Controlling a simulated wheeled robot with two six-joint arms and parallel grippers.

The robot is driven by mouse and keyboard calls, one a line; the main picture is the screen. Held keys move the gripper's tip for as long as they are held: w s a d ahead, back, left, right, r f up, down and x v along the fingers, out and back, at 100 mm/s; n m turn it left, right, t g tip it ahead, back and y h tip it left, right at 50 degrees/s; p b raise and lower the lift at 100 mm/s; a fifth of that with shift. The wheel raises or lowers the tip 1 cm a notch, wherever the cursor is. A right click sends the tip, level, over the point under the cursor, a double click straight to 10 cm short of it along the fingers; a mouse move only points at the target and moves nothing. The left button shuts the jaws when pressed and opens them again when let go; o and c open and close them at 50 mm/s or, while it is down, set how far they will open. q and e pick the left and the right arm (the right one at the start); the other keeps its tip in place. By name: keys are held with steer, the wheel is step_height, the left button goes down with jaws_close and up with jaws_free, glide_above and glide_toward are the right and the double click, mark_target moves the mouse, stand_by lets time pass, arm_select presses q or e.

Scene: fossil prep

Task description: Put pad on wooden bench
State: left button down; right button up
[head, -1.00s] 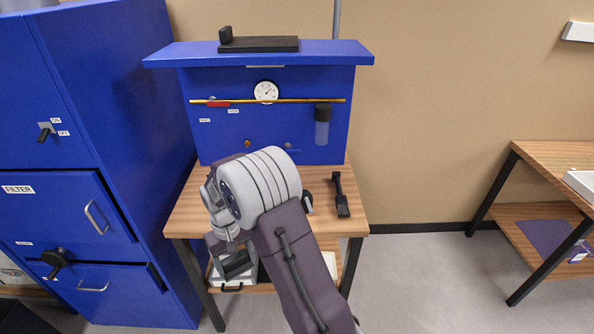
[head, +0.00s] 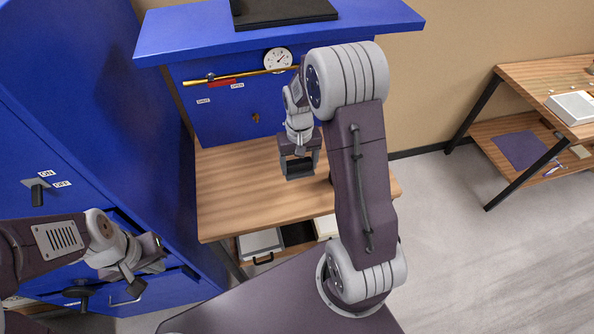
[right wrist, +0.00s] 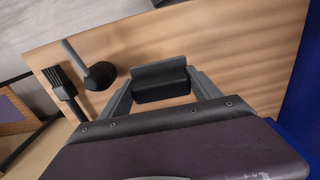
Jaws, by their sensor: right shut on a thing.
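The wooden bench (head: 235,195) stands in front of the blue cabinet; its top also fills much of the right wrist view (right wrist: 235,60). My right gripper (head: 299,168) is over the middle of the bench top, pointing down. It is shut on a dark block-like pad, which shows between the fingers in the right wrist view (right wrist: 160,85). The pad is at or just above the wood; I cannot tell whether it touches. My left gripper (head: 150,262) is at the lower left, away from the bench, before the blue cupboard; its jaw opening is unclear.
A brush (right wrist: 63,88) and a dark round-based tool (right wrist: 98,74) lie on the bench near one edge, hidden behind my arm in the head view. A grey tray (head: 260,244) is on the lower shelf. The bench top's left part is clear. Another table (head: 520,75) stands right.

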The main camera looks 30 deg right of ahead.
mark_target(298, 173)
step_height(298, 173, down, 5)
steer(key=shift+w+r, duration=0.1)
steer(key=shift+r, duration=0.05)
steer(key=shift+w, duration=0.15)
steer(key=f, duration=0.4)
steer(key=shift+s, duration=0.25)
steer(key=shift+w+f, duration=0.15)
steer(key=shift+f, duration=0.1)
steer(key=o, duration=1.4)
steer(key=shift+o, duration=0.2)
